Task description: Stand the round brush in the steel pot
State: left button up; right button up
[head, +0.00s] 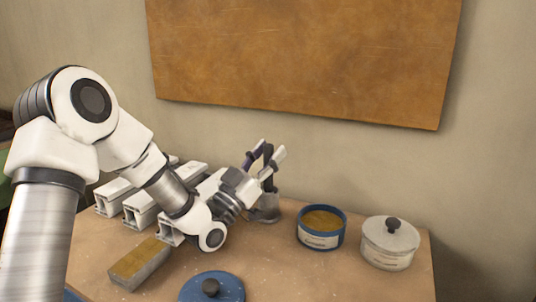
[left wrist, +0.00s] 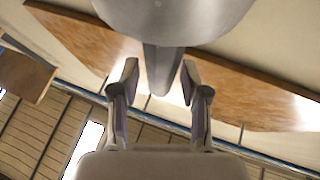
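The steel pot (head: 263,212) stands on the bench behind and below my left gripper. The dark round brush (head: 269,165) stands up out of the pot, nearly upright, between the spread fingers of my left gripper (head: 266,150). In the left wrist view, which is upside down, the pot (left wrist: 175,15) fills the top. The brush's grey shaft (left wrist: 163,68) runs from the pot to between the open fingertips of my left gripper (left wrist: 160,80). The fingers look apart, not closed on the shaft. My right gripper is in no view.
White profiles (head: 114,196) lie left of the pot, partly behind my arm. A brown-topped block (head: 140,262) lies in front. Right of the pot are an open blue tin (head: 320,239) and a pale lidded tin (head: 389,252). A blue lid (head: 228,290) lies at the front.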

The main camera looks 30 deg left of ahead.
pick_arm(q)
notch_tip(320, 180, up, 10)
jog(key=shift+r, duration=0.1)
dwell(0.5)
jog(key=shift+f, duration=0.2)
dwell(0.7)
